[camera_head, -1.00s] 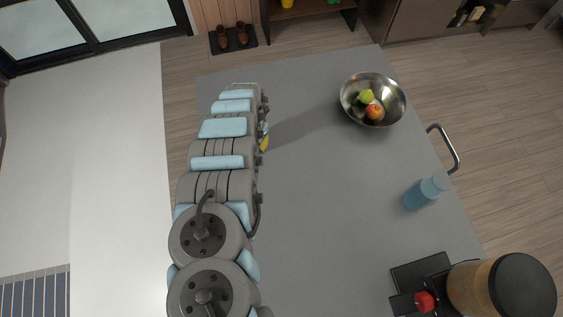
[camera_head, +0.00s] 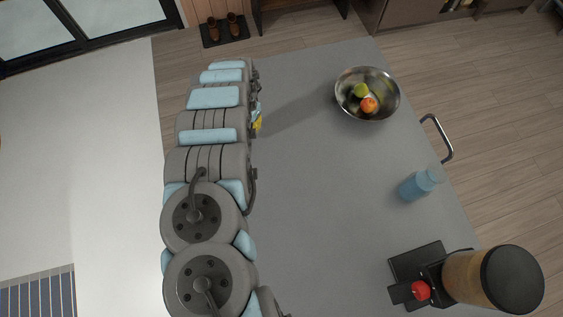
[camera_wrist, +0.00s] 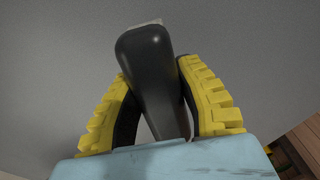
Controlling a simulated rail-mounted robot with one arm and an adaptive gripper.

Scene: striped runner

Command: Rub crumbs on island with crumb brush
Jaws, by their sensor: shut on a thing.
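In the wrist view my gripper (camera_wrist: 160,105) has yellow ribbed fingers shut on the dark handle of the crumb brush (camera_wrist: 150,60). The handle stands between the fingers, and a small pale edge shows at its far end. The brush's bristles are not visible. The grey island top (camera_head: 310,190) fills the middle of the head view and lies behind the brush in the wrist view. In the head view my arm hides most of my gripper; only a bit of yellow shows beside it. I cannot make out any crumbs in either view.
A metal bowl (camera_head: 347,109) with fruit stands at the island's far right. A blue bottle (camera_head: 418,185) stands near the right edge, and a coffee-maker-like appliance (camera_head: 470,277) at the lower right. The island's middle is clear. Shoes (camera_head: 224,28) lie on a floor mat beyond.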

